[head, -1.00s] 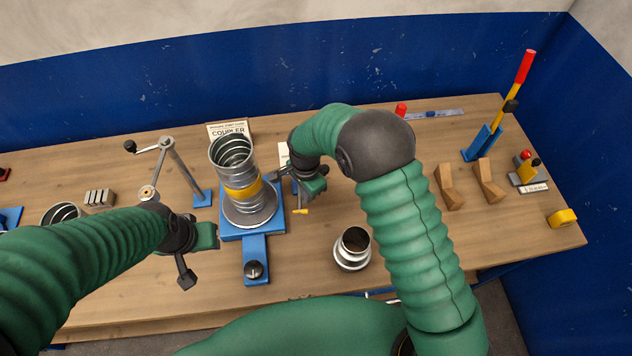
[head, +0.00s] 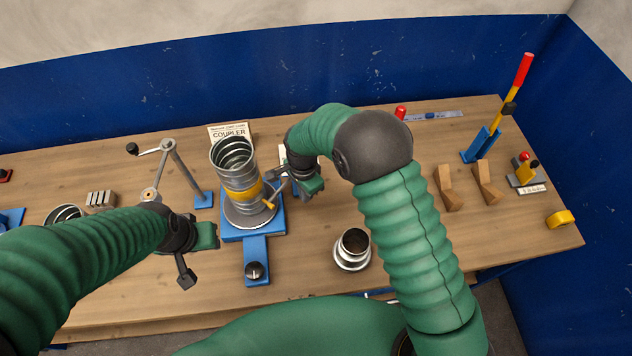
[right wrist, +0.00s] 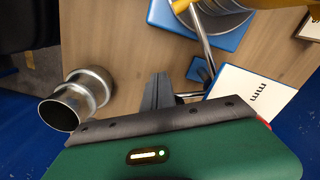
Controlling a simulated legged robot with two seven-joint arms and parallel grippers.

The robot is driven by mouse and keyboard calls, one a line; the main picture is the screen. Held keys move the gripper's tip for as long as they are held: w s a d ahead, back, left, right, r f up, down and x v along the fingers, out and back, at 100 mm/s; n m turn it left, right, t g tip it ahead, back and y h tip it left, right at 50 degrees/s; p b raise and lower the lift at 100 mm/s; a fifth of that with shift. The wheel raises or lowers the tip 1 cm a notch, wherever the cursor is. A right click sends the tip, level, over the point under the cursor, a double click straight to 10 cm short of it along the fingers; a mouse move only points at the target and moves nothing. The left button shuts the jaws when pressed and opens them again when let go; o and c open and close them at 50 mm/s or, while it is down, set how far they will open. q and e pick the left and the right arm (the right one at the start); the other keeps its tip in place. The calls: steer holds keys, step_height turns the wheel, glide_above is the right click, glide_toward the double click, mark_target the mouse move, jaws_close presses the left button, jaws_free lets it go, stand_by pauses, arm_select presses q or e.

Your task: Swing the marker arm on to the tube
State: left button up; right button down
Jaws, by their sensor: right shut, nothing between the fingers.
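The tube (head: 232,170) is a ribbed grey spiral duct with a yellow band (head: 240,192), upright on a blue fixture (head: 257,243). The marker arm (head: 270,202) has a yellow tip that lies at the tube's lower right side; I cannot tell whether it touches. In the right wrist view a metal rod (right wrist: 201,40) runs up to a yellow part near the blue plate. My right gripper (head: 306,190) is shut and empty, just right of the tube and marker arm; its dark fingers show in the wrist view (right wrist: 158,92). My left gripper (head: 186,277) hangs left of the fixture, its jaw state unclear.
A metal reducer (head: 352,250) stands right of the fixture. A crank post (head: 180,168) stands at left. A coupler card (head: 229,131) lies behind the tube. Wooden blocks (head: 447,188) and a red-handled lever (head: 518,80) are at right. The front middle bench is mostly clear.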

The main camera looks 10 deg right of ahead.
step_height(320, 180, up, 8)
steer(key=p, duration=0.4)
steer(key=shift+f+p, duration=0.25)
steer(key=shift+p, duration=0.15)
